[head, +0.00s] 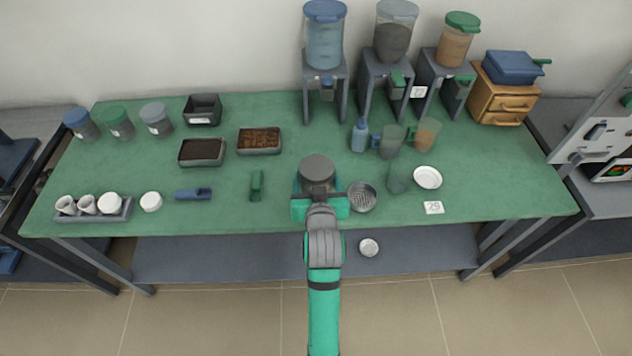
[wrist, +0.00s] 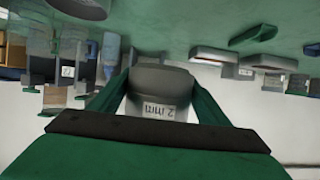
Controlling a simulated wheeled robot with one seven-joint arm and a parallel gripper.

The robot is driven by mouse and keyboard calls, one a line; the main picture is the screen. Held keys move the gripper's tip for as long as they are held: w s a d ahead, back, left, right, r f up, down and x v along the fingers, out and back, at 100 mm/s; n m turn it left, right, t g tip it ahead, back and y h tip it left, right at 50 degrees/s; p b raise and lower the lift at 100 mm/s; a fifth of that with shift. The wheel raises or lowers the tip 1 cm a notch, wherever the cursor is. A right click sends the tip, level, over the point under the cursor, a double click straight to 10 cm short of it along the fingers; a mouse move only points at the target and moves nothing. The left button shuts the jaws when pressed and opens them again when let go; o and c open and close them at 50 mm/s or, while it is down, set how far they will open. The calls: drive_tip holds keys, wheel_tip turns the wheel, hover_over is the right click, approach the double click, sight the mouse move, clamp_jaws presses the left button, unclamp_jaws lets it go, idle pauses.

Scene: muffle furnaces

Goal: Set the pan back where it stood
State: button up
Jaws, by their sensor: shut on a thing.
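My gripper (head: 320,190) is shut on a grey round vessel (head: 317,170) with a flat, darker top, over the front middle of the green table. In the wrist view, which is upside down, the vessel (wrist: 158,85) sits between my green fingers and bears a "2 mm" label. It appears upright; I cannot tell whether it is the pan, or exactly how high it is above the table. A round grey sieve with a perforated floor (head: 362,197) lies on the table just right of my gripper. A small pale round dish (head: 369,247) is on the lower shelf.
Hopper dispensers (head: 325,60) stand along the back. The table's front edge is close. Free green surface lies left of my gripper.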

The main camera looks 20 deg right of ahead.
drive_tip(key=s+r, duration=0.2)
drive_tip(key=s, duration=0.3)
drive_tip(key=x, duration=0.8)
drive_tip(key=shift+w+a+f, duration=0.1)
drive_tip(key=shift+w+a, duration=0.15)
drive_tip(key=shift+w, duration=0.15)
drive_tip(key=w+f, duration=0.2)
drive_tip(key=f, duration=0.1)
drive_tip(key=w+d+f, duration=0.1)
drive_tip(key=w+f, duration=0.2)
drive_tip(key=shift+w+d, duration=0.1)
drive_tip(key=shift+d, duration=0.05)
drive_tip(key=f, duration=0.3)
drive_tip(key=shift+w+a+f, duration=0.15)
drive_tip(key=shift+a, duration=0.1)
drive_tip(key=shift+s+d, duration=0.3)
drive_tip(key=shift+d, duration=0.3)
drive_tip(key=o, duration=1)
drive_tip(key=shift+a+f, duration=0.1)
drive_tip(key=shift+f, duration=0.05)
drive_tip(key=shift+c, duration=0.2)
drive_tip(key=o, duration=0.4)
drive_tip(key=shift+a, duration=0.15)
drive_tip(key=shift+o, duration=0.2)
